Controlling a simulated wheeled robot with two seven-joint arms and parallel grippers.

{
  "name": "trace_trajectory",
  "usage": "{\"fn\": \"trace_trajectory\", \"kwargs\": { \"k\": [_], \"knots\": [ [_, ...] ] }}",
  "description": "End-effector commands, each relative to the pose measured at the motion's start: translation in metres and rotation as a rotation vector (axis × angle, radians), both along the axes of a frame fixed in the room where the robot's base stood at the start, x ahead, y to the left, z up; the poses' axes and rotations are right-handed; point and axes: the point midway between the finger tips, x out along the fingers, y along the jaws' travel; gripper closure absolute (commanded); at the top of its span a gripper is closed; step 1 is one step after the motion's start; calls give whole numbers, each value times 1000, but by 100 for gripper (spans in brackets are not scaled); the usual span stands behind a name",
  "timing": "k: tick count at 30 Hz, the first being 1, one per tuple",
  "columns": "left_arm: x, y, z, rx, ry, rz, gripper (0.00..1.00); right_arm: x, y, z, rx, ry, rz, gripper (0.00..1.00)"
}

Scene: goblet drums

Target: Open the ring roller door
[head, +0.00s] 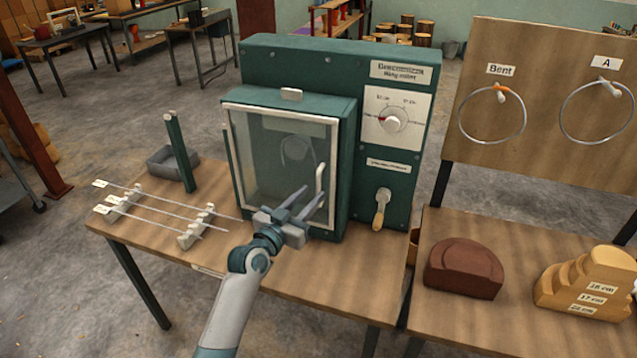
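The ring roller is a dark green machine (262,62) on a wooden table. Its door (258,150) is a clear pane in a pale frame, and it looks shut. A pale upright bar handle (320,180) is at the door's right side. My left gripper (314,193) is in front of the door's lower right part, with its two fingers apart and pointing at the handle. The fingertips overlap the handle's lower part in the picture; I cannot tell whether they touch it. A round roller shows dimly behind the pane. My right gripper is not in view.
A dial (392,122) and a crank with a wooden grip (380,208) are on the machine's right panel. Rods on pale rests (195,228) lie left of my arm. A grey tray (172,163) stands behind them. The right table holds a brown block (465,268).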

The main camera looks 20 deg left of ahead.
Motion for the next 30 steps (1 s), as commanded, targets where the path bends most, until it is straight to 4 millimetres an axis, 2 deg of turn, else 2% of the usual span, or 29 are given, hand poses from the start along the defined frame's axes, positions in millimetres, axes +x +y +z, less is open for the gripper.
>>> {"fn": "trace_trajectory", "kwargs": {
  "k": [3,10,23,24,27,28,30],
  "knots": [
    [20,-5,3,-2,0,-1,71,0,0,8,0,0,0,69],
    [44,-11,1,-2,0,-1,71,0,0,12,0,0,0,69],
    [51,-12,0,-1,0,-1,71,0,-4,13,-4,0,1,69],
    [51,-12,0,-1,0,-1,73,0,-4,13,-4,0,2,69],
    [51,-12,0,-1,0,-1,97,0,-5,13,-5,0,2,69],
    [51,-12,0,-1,0,-1,100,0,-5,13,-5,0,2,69],
    [51,-12,0,-1,0,-1,100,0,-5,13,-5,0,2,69]
  ]
}}
